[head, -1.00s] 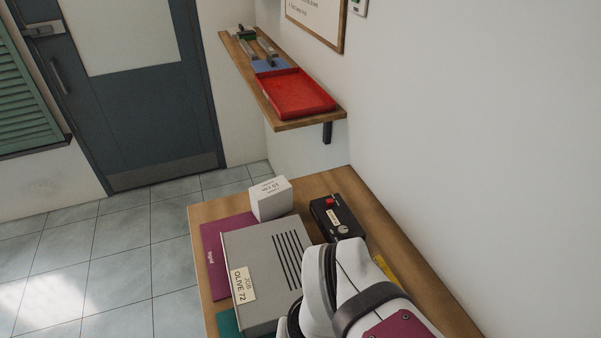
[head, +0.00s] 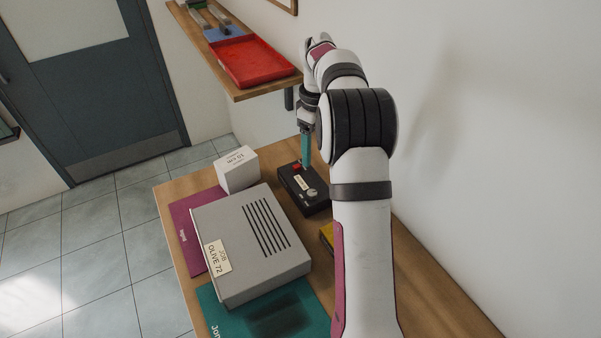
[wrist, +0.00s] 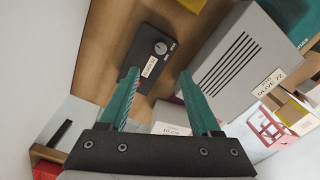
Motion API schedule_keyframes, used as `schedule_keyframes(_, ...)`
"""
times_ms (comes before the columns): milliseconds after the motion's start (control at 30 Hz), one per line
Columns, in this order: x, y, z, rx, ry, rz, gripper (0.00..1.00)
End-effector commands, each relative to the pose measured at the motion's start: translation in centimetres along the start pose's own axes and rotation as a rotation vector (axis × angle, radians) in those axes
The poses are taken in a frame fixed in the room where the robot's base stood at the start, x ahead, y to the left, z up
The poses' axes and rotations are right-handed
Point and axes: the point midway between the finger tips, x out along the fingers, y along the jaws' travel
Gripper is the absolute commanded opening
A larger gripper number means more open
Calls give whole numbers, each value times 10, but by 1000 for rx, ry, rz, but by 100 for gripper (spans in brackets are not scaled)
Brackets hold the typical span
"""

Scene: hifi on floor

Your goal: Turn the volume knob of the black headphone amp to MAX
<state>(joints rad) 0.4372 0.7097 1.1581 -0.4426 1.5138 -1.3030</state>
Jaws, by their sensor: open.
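The black headphone amp (head: 318,205) lies on the wooden table near the wall. Its round grey knob (head: 311,192) faces up at the near end, and a red switch (head: 296,168) is at the far end. My gripper (head: 306,160) points down over the far end of the amp, its teal fingers apart and empty. In the wrist view, my gripper (wrist: 160,74) is open, with the amp (wrist: 143,37) ahead of the fingers. The knob (wrist: 160,47) shows there, with small unreadable markings around it. The left finger hides the amp's switch end.
A grey box labelled OLIVE 72 (head: 250,250) is left of the amp, and a white carton (head: 237,172) stands behind that box. A yellow item (head: 327,236) is near the amp's near end. A wall shelf with a red tray (head: 254,64) is behind. The wall is close on the right.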

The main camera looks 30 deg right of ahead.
Motion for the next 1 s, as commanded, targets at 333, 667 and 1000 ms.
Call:
schedule_keyframes(333,101,-2,0,1,-1,-5,64)
schedule_keyframes(667,139,-2,-1,1,2,-1,64)
schedule_keyframes(1000,140,-2,-1,1,2,-1,50)
